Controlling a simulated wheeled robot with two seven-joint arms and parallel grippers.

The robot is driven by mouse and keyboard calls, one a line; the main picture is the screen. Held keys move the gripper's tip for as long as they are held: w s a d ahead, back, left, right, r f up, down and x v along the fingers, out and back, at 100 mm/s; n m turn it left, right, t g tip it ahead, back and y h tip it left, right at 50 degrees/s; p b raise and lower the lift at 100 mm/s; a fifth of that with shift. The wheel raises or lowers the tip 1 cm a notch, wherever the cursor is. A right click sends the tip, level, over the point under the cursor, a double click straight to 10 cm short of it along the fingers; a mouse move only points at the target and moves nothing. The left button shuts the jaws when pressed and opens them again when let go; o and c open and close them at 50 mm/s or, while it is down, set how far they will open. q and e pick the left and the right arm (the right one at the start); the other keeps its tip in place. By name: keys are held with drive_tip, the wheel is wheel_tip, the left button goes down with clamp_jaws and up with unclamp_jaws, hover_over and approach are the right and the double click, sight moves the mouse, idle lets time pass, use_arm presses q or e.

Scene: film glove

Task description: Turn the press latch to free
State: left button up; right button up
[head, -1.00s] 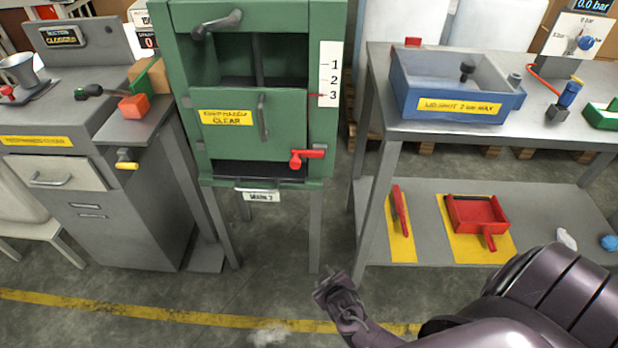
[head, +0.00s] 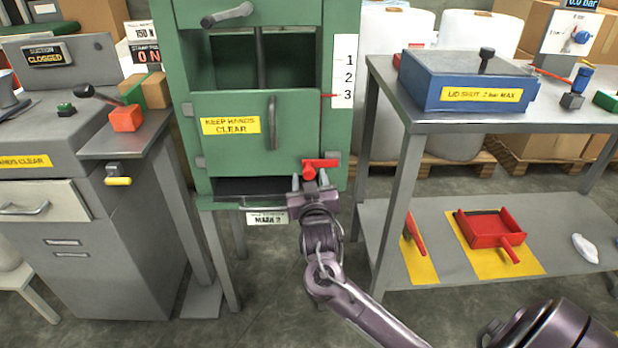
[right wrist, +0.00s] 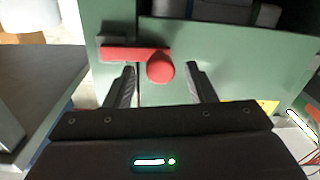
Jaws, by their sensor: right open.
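The red press latch (head: 318,167) sits at the lower right corner of the green press door (head: 240,160). Its bar lies about level, across the door's edge and the frame. In the right wrist view the latch (right wrist: 140,55) shows a round red knob at one end of the bar. My right gripper (head: 311,180) is just below the latch in the head view, fingers pointing at it. It is open and empty, with the knob showing beyond and between its two fingertips (right wrist: 162,85). I cannot tell whether a finger touches the latch. My left gripper is not in view.
A grey table (head: 390,120) with a blue lidded box (head: 430,88) stands to the right of the press. A grey cabinet (head: 110,270) with a side shelf stands to the left. The press door has a vertical handle (head: 272,122).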

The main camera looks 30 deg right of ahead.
drive_tip(key=shift+x, duration=1.2)
clamp_jaws()
